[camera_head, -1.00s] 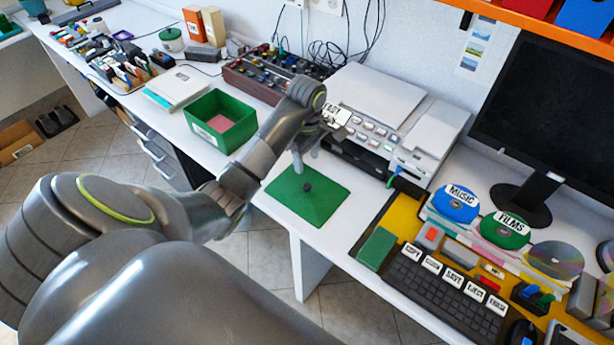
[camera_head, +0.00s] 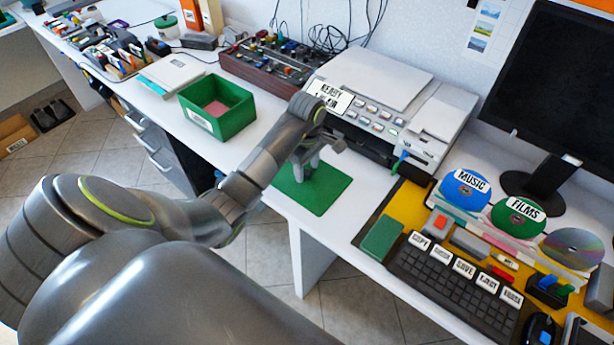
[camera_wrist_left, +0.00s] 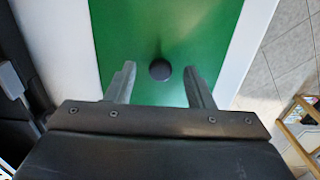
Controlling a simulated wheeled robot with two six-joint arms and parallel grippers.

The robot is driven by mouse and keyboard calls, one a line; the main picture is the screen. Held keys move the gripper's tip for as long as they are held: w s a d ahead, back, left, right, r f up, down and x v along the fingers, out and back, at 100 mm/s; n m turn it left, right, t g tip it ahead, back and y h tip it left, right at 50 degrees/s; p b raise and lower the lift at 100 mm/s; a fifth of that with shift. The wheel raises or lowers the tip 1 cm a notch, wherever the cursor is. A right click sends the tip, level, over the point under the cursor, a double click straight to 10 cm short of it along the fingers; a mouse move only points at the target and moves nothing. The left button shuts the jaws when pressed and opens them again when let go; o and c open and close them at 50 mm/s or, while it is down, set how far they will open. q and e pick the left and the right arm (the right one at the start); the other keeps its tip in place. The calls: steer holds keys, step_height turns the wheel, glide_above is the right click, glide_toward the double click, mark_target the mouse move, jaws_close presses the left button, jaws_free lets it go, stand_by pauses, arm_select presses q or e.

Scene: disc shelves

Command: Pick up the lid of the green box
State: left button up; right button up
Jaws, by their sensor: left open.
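The green lid (camera_head: 323,194) lies flat on the white desk, to the right of the open green box (camera_head: 229,123). In the left wrist view the lid (camera_wrist_left: 205,40) has a round dark knob (camera_wrist_left: 160,69) in its middle. My left gripper (camera_head: 303,177) is over the lid and hides the knob in the head view. In the left wrist view its two fingers (camera_wrist_left: 160,87) are open, with the knob between and just ahead of their tips. The fingers do not touch the knob. My right gripper is not in view.
The printer (camera_head: 390,105) stands behind the lid. A keyboard (camera_head: 455,285) and a small green block (camera_head: 382,238) lie to the right, near discs and a monitor (camera_head: 550,110). The desk's front edge runs close by the lid.

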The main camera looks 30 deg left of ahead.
arm_select(q)
steer(key=shift+f, duration=0.3)
steer(key=shift+c, duration=0.5)
jaws_close()
